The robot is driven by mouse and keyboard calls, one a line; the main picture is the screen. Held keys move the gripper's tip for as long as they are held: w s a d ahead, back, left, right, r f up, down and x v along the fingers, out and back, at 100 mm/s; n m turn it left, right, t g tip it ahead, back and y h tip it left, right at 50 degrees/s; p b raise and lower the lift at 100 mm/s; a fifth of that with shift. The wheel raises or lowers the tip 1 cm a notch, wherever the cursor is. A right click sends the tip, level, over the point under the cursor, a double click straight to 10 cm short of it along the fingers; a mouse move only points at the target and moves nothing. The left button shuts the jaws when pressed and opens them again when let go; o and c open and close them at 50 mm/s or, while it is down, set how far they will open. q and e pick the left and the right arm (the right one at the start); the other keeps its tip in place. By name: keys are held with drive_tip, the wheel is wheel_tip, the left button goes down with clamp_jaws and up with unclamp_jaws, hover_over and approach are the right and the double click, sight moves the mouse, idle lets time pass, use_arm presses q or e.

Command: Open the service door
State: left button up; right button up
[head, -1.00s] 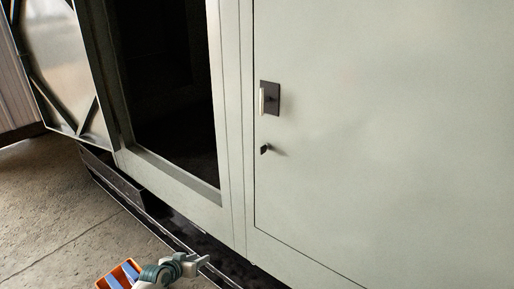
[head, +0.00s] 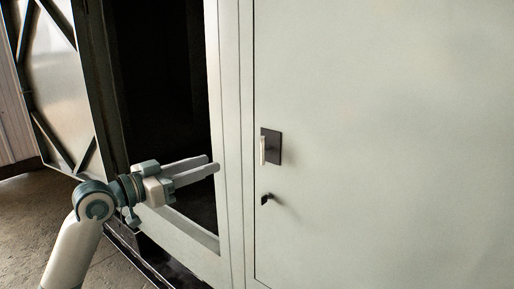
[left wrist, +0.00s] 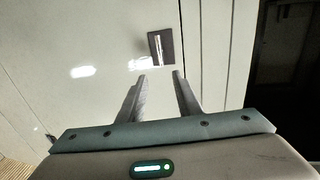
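The service door (head: 390,150) is a large pale grey-green panel at the right of the head view, shut against its frame. Its handle (head: 263,149) is a light upright bar on a dark plate near the door's left edge. The handle also shows in the left wrist view (left wrist: 158,47), beyond the fingertips. A small dark key or latch (head: 266,198) sits below it. My left gripper (head: 213,164) is open and empty, left of the handle and apart from it, in front of the frame and dark opening. My right gripper is not in view.
A dark open compartment (head: 160,90) lies left of the door, with its own braced door (head: 55,90) swung open at the far left. A pale frame post (head: 232,120) stands between the compartment and the service door. The floor (head: 30,220) shows at lower left.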

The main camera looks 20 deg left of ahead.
use_arm(q)
drive_tip(key=shift+w, duration=0.15)
drive_tip(key=p+x, duration=0.7)
drive_tip(key=x, duration=1)
drive_tip(key=shift+d, duration=0.1)
drive_tip(key=shift+c, duration=0.6)
clamp_jaws()
